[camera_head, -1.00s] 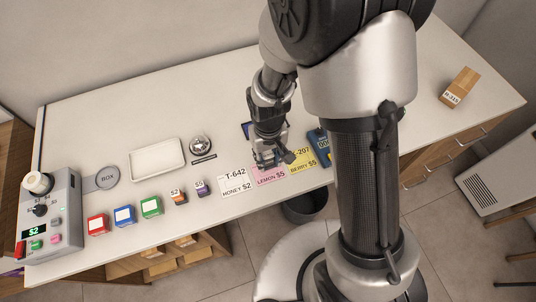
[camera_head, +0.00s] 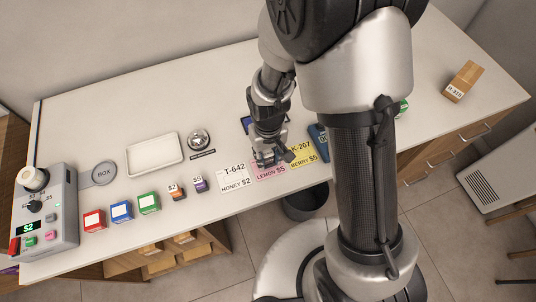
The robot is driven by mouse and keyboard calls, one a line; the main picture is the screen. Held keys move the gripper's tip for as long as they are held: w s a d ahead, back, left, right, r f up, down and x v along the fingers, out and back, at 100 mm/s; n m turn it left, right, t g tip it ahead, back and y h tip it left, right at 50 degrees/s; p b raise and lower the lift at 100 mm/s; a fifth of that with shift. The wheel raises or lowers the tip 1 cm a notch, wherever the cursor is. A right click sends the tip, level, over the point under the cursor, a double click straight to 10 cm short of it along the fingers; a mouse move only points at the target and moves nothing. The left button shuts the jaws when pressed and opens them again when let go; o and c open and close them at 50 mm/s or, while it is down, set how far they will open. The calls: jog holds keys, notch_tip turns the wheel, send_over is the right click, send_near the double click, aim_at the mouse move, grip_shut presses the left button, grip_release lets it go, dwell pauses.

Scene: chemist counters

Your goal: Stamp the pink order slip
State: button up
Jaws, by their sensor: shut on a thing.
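The pink order slip (camera_head: 270,173), marked LEMON $5, lies on the counter between the white T-642 HONEY $2 slip (camera_head: 235,179) and the yellow K-207 BERRY $5 slip (camera_head: 304,154). My gripper (camera_head: 266,160) points down over the pink slip's upper part and hides its code. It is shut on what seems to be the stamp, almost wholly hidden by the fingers. I cannot tell whether the stamp touches the paper. A dark blue pad (camera_head: 247,122) shows partly behind my wrist.
A blue item (camera_head: 318,137) stands right of the yellow slip. A white tray (camera_head: 154,155), a bell (camera_head: 199,139), coloured boxes (camera_head: 121,212) and a control machine (camera_head: 47,220) are left. A cardboard box (camera_head: 462,81) is far right.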

jog(key=shift+f+b, duration=0.45)
jog(key=shift+f, duration=0.15)
dwell(1.2)
jog(key=shift+r+p, duration=2.8)
jog(key=shift+r, duration=0.8)
